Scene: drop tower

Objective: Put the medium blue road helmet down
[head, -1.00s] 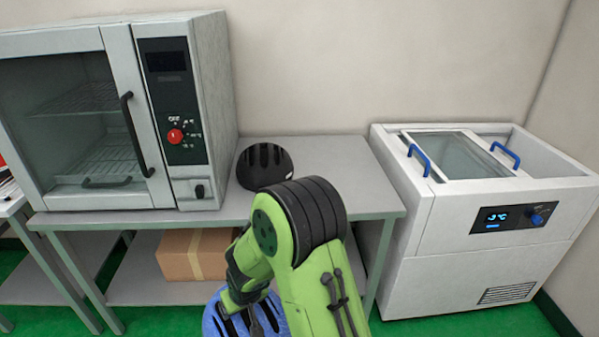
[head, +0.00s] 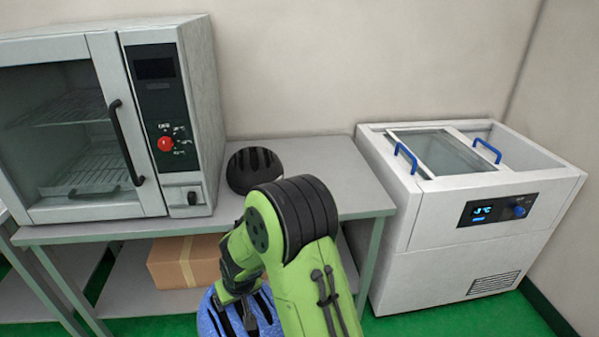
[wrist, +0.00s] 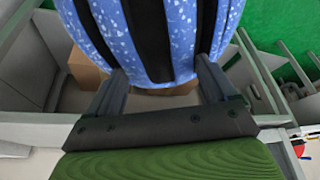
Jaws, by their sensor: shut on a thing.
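The blue road helmet (head: 240,315), speckled with dark vents, hangs from my gripper (head: 240,296) at the bottom of the head view, in front of the bench and below its top. In the wrist view the helmet (wrist: 160,35) fills the top middle, and the fingers of my gripper (wrist: 165,88) are shut on its edge. My arm hides part of the helmet in the head view, and its lower part is cut off by the frame edge.
A black helmet (head: 253,168) sits on the grey bench (head: 330,170), beside an oven (head: 120,125). The bench top right of the black helmet is clear. A cardboard box (head: 185,262) stands on the lower shelf. A white chest freezer (head: 420,240) stands at the right.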

